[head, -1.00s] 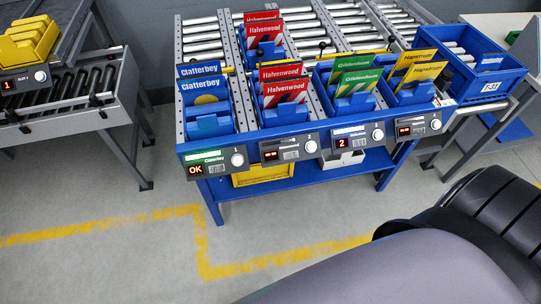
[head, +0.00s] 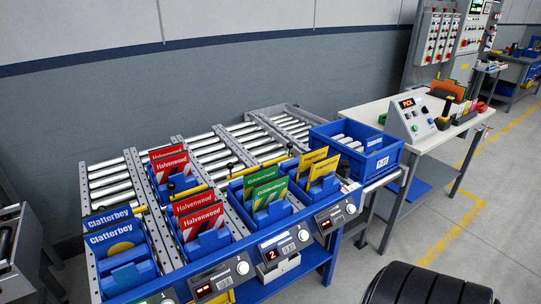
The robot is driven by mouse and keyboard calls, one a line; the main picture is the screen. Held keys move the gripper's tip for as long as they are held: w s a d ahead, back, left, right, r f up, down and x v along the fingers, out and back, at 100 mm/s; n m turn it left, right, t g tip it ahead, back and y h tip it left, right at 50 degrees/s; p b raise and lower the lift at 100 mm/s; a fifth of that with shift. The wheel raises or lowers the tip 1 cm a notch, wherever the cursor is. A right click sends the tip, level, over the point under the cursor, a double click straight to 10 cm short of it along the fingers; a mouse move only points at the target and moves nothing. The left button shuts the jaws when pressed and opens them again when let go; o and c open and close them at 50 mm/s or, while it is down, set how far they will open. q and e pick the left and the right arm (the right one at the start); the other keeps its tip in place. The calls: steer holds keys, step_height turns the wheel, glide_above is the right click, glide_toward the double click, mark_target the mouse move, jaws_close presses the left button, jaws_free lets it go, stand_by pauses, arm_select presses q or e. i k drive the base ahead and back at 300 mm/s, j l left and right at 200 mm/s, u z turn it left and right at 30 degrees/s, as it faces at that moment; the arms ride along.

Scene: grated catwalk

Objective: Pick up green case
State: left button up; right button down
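Two green cases stand one behind the other, tilted back, in a blue bin on the roller rack in the head view. The front green case (head: 270,194) is in full view above the bin's front lip. The rear green case (head: 260,176) shows mostly its top edge. The blue bin (head: 273,212) holding them sits behind a front panel with a lit red "2" (head: 271,254). Neither of my grippers is in view.
Red cases (head: 198,220) stand to the left and blue cases (head: 115,238) further left. Yellow cases (head: 323,168) are just right of the green ones. A blue crate (head: 383,161) stands right of the rack. A white table (head: 365,115) holds a "PICK" console (head: 410,119).

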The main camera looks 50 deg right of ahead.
mark_target(265, 194)
steer(key=z, duration=1.5)
